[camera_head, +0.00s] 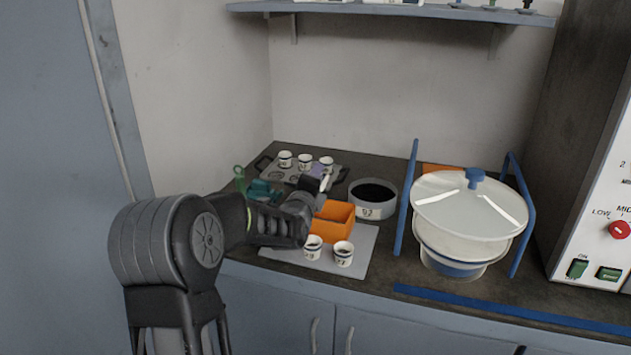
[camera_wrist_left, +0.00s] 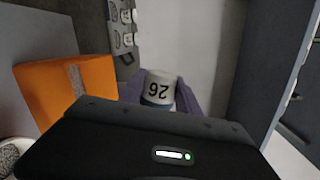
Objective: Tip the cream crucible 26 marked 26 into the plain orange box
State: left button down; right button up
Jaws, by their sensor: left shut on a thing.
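The cream crucible marked 26 (camera_wrist_left: 159,91) is between the purple-grey fingers of my left gripper (camera_wrist_left: 162,92); its number reads upside down in the wrist view. In the head view, my left gripper (camera_head: 320,170) is behind the orange box, and a white cup (camera_head: 327,163) beside the purple finger appears to be this crucible. The open orange box (camera_head: 333,229) stands on a light grey mat, nearer than the gripper; it is at the left in the wrist view (camera_wrist_left: 40,88). I cannot see material falling. My right gripper is in neither view.
Two crucibles (camera_head: 313,247) (camera_head: 343,253) stand on the mat (camera_head: 352,270) in front of the box. A tray (camera_head: 268,170) with crucibles is behind. A dark-filled round pan (camera_head: 366,212) and a lidded sieve unit (camera_head: 463,232) between blue rails stand to the right.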

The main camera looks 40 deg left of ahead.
pick_arm(q)
jog(key=shift+a+f+n+b, duration=0.2)
jog(key=shift+a+n+b, duration=0.1)
jog(key=shift+n+b, duration=0.65)
jog(key=shift+s+r+n, duration=0.1)
jog(key=shift+n, duration=0.35)
jog(key=shift+r, duration=0.1)
jog(key=shift+a, duration=0.1)
jog(key=n+b, duration=0.1)
jog(key=n+h+b, duration=0.1)
jog(key=b, duration=0.1)
jog(key=shift+a+f+n+b, duration=0.2)
jog(key=shift+a+n+b, duration=0.1)
jog(key=shift+n, duration=0.1)
jog(key=shift+r+n+h, duration=0.25)
jog(key=shift+n+h, duration=0.15)
jog(key=shift+n, duration=0.1)
jog(key=shift+r, duration=0.1)
